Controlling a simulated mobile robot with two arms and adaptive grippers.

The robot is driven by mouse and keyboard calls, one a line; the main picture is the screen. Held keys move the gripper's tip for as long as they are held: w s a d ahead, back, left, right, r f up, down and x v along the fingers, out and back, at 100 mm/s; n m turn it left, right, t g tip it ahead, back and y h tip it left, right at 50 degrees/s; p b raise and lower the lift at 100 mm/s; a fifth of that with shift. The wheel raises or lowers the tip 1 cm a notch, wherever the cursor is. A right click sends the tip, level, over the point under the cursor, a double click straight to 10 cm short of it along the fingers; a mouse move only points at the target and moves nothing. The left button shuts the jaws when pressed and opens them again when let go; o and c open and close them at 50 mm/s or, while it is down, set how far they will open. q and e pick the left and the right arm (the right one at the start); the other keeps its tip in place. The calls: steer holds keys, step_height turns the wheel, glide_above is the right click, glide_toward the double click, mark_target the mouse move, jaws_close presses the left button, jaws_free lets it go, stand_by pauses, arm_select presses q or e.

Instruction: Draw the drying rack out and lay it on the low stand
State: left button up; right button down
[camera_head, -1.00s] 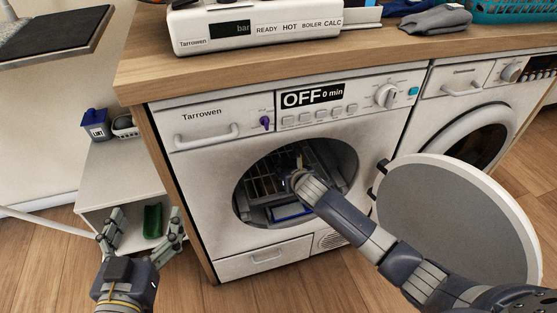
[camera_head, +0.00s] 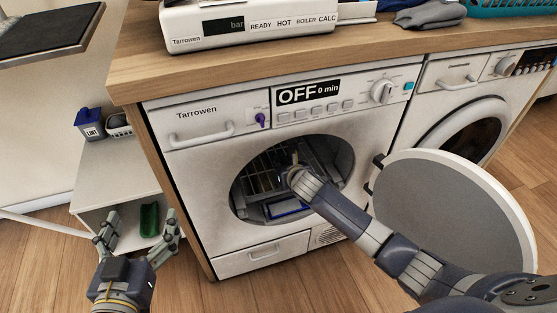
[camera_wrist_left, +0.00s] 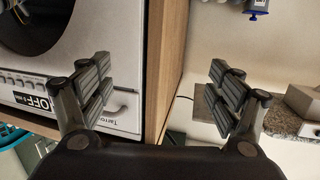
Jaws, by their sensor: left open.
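The drying rack (camera_head: 272,172) is a wire rack inside the drum of the open Tarrowen dryer (camera_head: 196,150). My right arm reaches into the drum opening; its gripper is hidden inside, at or near the rack, and I cannot tell whether it holds it. The low stand (camera_head: 118,172) is a pale open-fronted cabinet to the left of the dryer. My left gripper (camera_head: 138,232) is open and empty in front of the stand. In the left wrist view its fingers (camera_wrist_left: 165,92) are spread apart with nothing between them.
The round dryer door (camera_head: 452,215) stands open at the right. A blue lint box (camera_head: 91,123) and a small basket (camera_head: 119,124) sit at the back of the stand's top. A green item (camera_head: 150,219) lies inside the stand. The front part of the stand's top is clear.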

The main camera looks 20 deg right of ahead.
arm_select(q)
steer(key=shift+s+a+f+g+y+p, duration=0.15)
steer(key=shift+f+g, duration=0.15)
steer(key=shift+f, duration=0.2)
steer(key=shift+s+a+f+g+y+p, duration=0.15)
steer(key=shift+f+g, duration=0.15)
steer(key=shift+f, duration=0.25)
steer(key=shift+s+a+f+g+p, duration=0.15)
steer(key=shift+f+g, duration=0.15)
steer(key=shift+f, duration=0.2)
stand_by(0.6)
steer(key=shift+s+a+f+g, duration=0.15)
steer(key=shift+s+f+g, duration=0.2)
steer(key=shift+f, duration=0.3)
steer(key=shift+s+a+f+g, duration=0.1)
steer(key=shift+s+f+g, duration=0.25)
steer(key=shift+f, duration=0.25)
stand_by(0.6)
steer(key=shift+s+a+f+g+y, duration=0.15)
steer(key=shift+s+f+g+y, duration=0.2)
steer(key=shift+f, duration=0.15)
stand_by(0.5)
steer(key=shift+a+p, duration=0.1)
steer(key=shift+p, duration=0.2)
